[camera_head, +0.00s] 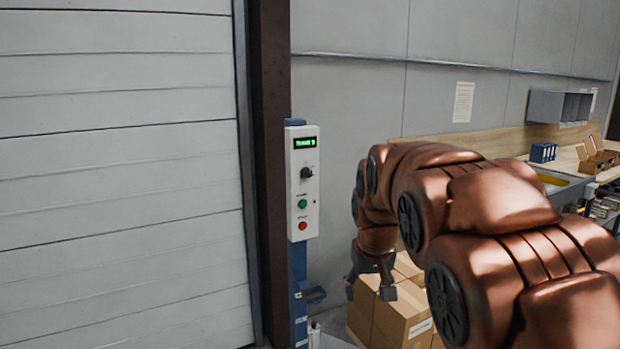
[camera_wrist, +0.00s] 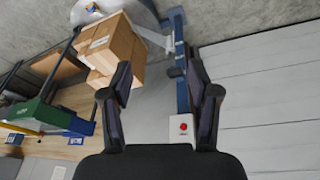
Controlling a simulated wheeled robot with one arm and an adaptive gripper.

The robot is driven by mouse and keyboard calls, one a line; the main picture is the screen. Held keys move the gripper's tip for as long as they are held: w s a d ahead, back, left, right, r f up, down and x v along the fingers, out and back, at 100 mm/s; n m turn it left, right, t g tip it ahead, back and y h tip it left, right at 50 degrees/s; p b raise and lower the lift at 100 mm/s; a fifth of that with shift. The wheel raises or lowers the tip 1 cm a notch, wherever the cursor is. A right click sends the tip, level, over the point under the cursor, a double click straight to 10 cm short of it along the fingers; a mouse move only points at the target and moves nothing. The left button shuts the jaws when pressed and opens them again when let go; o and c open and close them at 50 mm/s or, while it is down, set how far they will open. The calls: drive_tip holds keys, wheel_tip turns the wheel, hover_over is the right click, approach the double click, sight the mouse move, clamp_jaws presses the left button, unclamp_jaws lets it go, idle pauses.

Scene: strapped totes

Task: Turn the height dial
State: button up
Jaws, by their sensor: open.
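The height dial (camera_head: 307,172) is a small black knob on a white control box (camera_head: 296,190) mounted on a blue post. It sits below a green-lit display (camera_head: 306,143) and above a green button (camera_head: 302,204) and a red button (camera_head: 303,226). My gripper (camera_head: 369,287) is lower and to the right of the box, apart from it, with its jaws open and empty. In the wrist view my gripper (camera_wrist: 158,68) shows two spread fingers. The red button (camera_wrist: 183,127) shows there between the fingers' bases; the dial is not visible in that view.
Stacked cardboard boxes (camera_head: 404,312) stand below and behind my gripper; they also show in the wrist view (camera_wrist: 124,45). A white shutter door (camera_head: 120,180) fills the left. A workbench (camera_head: 560,185) runs along the right wall. Wall space right of the control box is clear.

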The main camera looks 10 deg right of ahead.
drive_tip(key=w+r+n+t, duration=0.1)
drive_tip(key=w+r+t, duration=0.1)
drive_tip(key=w, duration=0.9)
drive_tip(key=w+r+t, duration=0.2)
drive_tip(key=w, duration=1)
drive_tip(key=n+t+y+b, duration=0.3)
drive_tip(key=t+y, duration=0.3)
drive_tip(key=t, duration=0.4)
approach(309, 174)
drive_tip(key=shift+w, duration=0.5)
drive_tip(key=shift+a+p+x, duration=0.2)
drive_tip(key=shift+p+x, duration=2.6)
drive_tip(key=shift+p, duration=0.6)
drive_tip(key=shift+w+a+r+p, duration=0.2)
drive_tip(key=shift+w+p, duration=0.1)
drive_tip(key=shift+w, duration=0.05)
drive_tip(key=shift+w+a+f+p, duration=0.15)
drive_tip(key=shift+w+p, duration=0.25)
drive_tip(key=shift+w, duration=0.2)
drive_tip(key=shift+w+f, duration=0.1)
